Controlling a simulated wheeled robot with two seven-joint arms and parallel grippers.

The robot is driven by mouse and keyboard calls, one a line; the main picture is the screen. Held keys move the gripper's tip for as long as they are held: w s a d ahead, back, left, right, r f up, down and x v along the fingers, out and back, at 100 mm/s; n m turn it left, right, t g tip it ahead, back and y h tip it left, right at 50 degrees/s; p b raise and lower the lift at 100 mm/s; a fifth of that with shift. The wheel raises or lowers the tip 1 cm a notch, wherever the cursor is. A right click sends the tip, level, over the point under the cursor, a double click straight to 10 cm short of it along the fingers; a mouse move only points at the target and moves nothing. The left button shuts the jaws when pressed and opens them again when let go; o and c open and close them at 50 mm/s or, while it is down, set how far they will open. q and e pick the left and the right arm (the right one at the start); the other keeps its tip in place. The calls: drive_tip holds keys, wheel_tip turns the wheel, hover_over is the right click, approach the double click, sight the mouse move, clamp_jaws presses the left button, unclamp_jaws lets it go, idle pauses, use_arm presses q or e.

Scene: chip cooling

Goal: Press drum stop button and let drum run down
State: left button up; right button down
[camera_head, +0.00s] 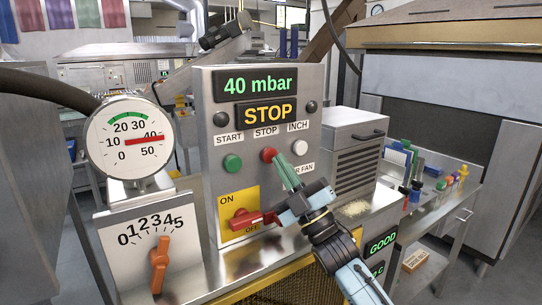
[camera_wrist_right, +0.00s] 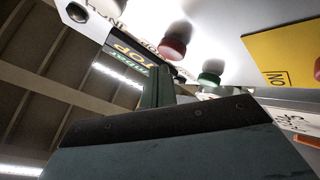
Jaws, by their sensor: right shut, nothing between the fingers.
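The red STOP button (camera_head: 268,154) is in the middle of the button row on the grey control panel (camera_head: 310,88), between the green START button (camera_head: 233,163) and the white INCH button (camera_head: 300,147). My right gripper (camera_head: 278,163) is shut and empty, its green fingertips at the red button's lower right edge. In the right wrist view the red button (camera_wrist_right: 175,46) shows just beyond the finger tips. I cannot tell whether they touch. The lit display (camera_head: 266,114) reads STOP, under a 40 mbar display (camera_head: 246,85). My left gripper is not in view. The drum is not clearly identifiable.
A round gauge (camera_head: 128,130) at left has its needle near 40. Below it is a numbered dial with an orange knob (camera_head: 159,262). A red switch handle (camera_head: 246,217) sits on a yellow ON/OFF plate below the buttons. A vented grey box (camera_head: 352,160) stands right of the panel.

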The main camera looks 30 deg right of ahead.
drive_tip(key=s+p, duration=0.1)
drive_tip(key=s, duration=0.4)
drive_tip(key=shift+d, duration=0.2)
idle(0.9)
